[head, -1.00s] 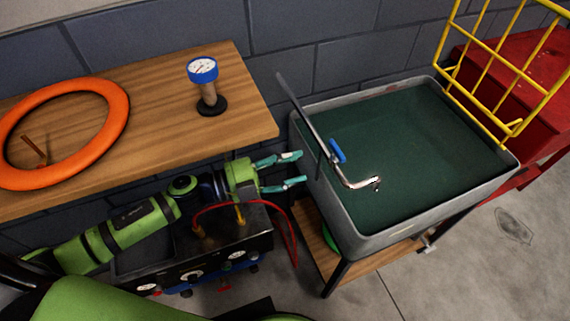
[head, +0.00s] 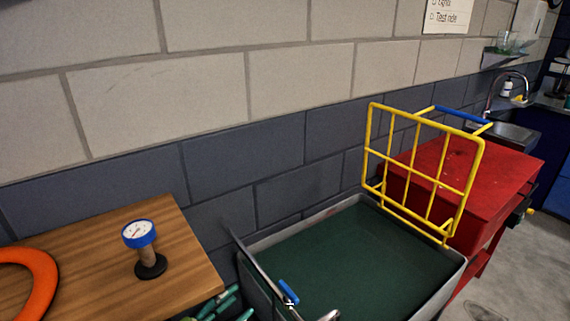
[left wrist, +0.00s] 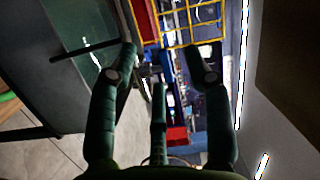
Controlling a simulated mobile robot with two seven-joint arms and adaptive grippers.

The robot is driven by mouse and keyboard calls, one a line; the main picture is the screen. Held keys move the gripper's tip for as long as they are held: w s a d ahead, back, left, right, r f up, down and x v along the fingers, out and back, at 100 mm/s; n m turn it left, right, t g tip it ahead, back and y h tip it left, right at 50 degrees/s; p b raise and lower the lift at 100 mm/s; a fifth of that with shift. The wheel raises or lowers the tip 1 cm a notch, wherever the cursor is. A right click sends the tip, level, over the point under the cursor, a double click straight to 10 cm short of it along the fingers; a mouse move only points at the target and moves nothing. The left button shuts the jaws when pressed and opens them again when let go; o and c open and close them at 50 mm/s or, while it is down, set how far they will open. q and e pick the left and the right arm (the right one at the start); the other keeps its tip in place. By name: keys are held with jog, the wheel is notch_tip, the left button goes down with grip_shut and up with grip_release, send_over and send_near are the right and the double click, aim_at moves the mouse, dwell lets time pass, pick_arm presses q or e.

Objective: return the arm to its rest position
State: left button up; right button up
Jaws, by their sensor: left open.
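My left gripper (head: 222,304) shows at the bottom edge of the head view, between the wooden bench and the grey basin. Only its teal fingers show there; the rest of the arm is below the frame. In the left wrist view its fingers (left wrist: 160,62) are spread apart, with nothing between them. The basin (left wrist: 60,30) is at the upper left of that view. My right gripper is not in view.
The wooden bench (head: 95,268) holds an orange ring (head: 42,285) and a blue-rimmed gauge (head: 139,235). The green-lined basin (head: 350,262) stands to the right. A yellow rack (head: 425,170) and red cabinet (head: 490,180) are beyond it. A block wall runs behind.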

pick_arm(q)
jog(key=s+a+f+n+g+y, duration=0.1)
jog(key=s+a+f+n+y, duration=0.25)
jog(key=n+y, duration=0.35)
jog(key=s+a+f+n+g+y, duration=0.15)
jog(key=a+f+n+y, duration=0.3)
jog(key=n, duration=0.45)
jog(key=s+f+n+g, duration=0.3)
jog(key=s+g, duration=0.1)
jog(key=s, duration=0.4)
jog(key=s+f+n+g, duration=0.2)
jog(key=s+f+g, duration=0.15)
jog(key=s, duration=0.35)
notch_tip(320, 180, down, 22)
jog(key=s+g, duration=0.2)
jog(key=s, duration=0.1)
jog(key=s+a+f+g, duration=0.1)
jog(key=s+a+f, duration=0.1)
jog(key=s+f, duration=1.3)
jog(key=shift+s+a, duration=0.35)
jog(key=shift+a, duration=0.05)
